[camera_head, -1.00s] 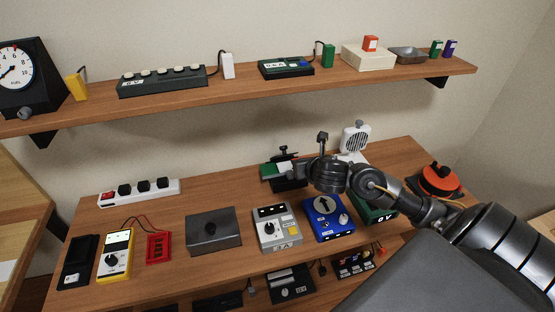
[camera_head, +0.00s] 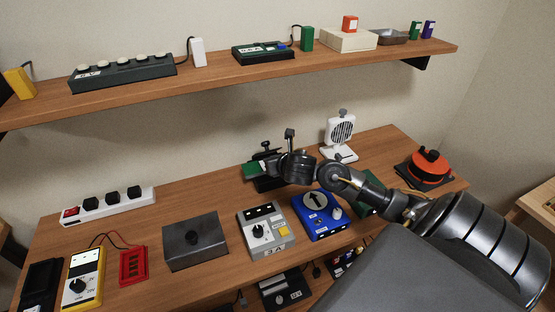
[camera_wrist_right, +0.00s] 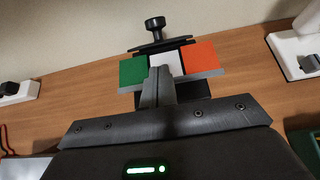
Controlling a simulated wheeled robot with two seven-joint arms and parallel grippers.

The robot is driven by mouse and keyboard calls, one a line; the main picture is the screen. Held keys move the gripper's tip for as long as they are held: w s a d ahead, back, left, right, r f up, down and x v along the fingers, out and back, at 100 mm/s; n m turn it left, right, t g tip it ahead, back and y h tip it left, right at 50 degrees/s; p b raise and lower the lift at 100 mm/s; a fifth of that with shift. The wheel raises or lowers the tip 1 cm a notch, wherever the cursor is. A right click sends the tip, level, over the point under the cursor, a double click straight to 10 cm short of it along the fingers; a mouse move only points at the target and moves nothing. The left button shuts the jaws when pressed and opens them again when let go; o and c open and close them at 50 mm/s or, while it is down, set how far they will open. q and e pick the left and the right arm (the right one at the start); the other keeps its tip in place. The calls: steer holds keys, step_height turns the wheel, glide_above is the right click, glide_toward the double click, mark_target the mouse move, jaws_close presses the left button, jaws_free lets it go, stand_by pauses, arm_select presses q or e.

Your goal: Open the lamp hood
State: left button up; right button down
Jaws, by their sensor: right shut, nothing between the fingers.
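The lamp device (camera_wrist_right: 188,61) shows green, white and orange panels in the right wrist view. In the head view its green panel (camera_head: 253,168) shows left of my right gripper. A black plate, seemingly the hood (camera_wrist_right: 150,46), stands behind the panels, with a black round-ended knob (camera_wrist_right: 155,24) rising above it. I cannot tell how far the hood is open. My right gripper (camera_wrist_right: 160,73) is shut and empty. Its fingertips overlap the white panel in the view; contact cannot be told. They hide part of that panel. My left gripper is not in view.
A white grilled device (camera_head: 341,132) stands behind and right of my gripper. A blue dial box (camera_head: 318,222), grey meter (camera_head: 265,236) and dark box (camera_head: 195,239) stand nearer the front. A red-orange round device (camera_head: 428,167) is at right. A shelf (camera_head: 200,84) runs above.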

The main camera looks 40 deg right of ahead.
steer(key=x, duration=0.6)
steer(key=shift+s, duration=0.1)
steer(key=shift+r, duration=0.1)
